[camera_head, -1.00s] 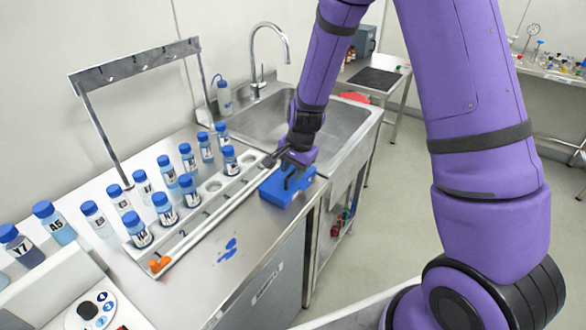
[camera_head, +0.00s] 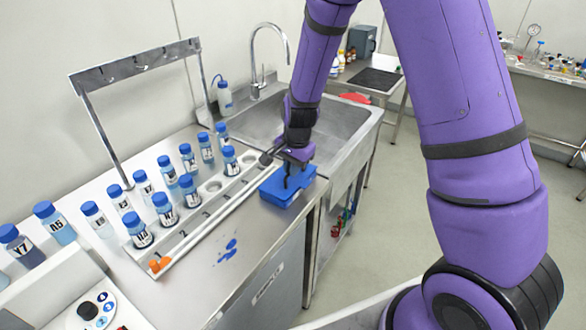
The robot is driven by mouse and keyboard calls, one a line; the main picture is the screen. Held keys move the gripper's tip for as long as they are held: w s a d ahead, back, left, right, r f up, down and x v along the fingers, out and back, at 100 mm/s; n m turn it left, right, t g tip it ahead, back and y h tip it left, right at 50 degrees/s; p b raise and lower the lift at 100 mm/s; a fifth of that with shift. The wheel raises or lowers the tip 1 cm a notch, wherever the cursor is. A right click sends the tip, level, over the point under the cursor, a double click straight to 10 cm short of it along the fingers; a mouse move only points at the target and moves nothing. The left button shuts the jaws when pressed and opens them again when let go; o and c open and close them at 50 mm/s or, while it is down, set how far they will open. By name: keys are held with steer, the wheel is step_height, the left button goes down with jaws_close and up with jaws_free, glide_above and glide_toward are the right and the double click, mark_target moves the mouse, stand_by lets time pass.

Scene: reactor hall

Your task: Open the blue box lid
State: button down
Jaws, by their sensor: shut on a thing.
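The blue box (camera_head: 275,193) sits on the steel counter near its front right corner, beside the sink. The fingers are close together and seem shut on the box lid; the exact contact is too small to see.
A white rack (camera_head: 205,210) with several blue-capped bottles stands left of the box. The sink (camera_head: 340,130) lies behind it. A blue spill (camera_head: 228,250) marks the counter in front. A metal frame (camera_head: 100,130) stands at the back left.

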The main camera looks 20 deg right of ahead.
steer(key=shift+w+a+r+g+h, duration=0.5)
steer(key=shift+w+g+h, duration=0.1)
steer(key=shift+g, duration=0.2)
steer(key=shift+w+a+r+g+h, duration=0.35)
steer(key=shift+w+r+g+h, duration=0.2)
steer(key=shift+g, duration=0.25)
steer(key=shift+w+a+r+g+h, duration=0.2)
steer(key=shift+w+a+g+h, duration=0.1)
steer(key=shift+w+g+h, duration=0.2)
steer(key=shift+w+a+r+g+h, duration=0.15)
steer(key=shift+w+a+g+h, duration=0.2)
steer(key=shift+g, duration=0.25)
steer(key=shift+w+a+r+g+h, duration=0.1)
steer(key=shift+w+a+g+h, duration=0.25)
steer(key=shift+w+g+h, duration=0.25)
steer(key=shift+w+a+f+g+h, duration=0.25)
steer(key=shift+w+a+g, duration=0.25)
steer(key=shift+w, duration=0.25)
steer(key=shift+w+a+f+g+h, duration=0.2)
steer(key=shift+w+a+f+g, duration=0.15)
steer(key=shift+w+a, duration=0.35)
steer(key=shift+w+a+f+g+h, duration=0.25)
steer(key=shift+w+a+g, duration=0.25)
steer(key=shift+w, duration=0.3)
steer(key=c, duration=1.2)
jaws_free()
steer(key=shift+w+r, duration=0.1)
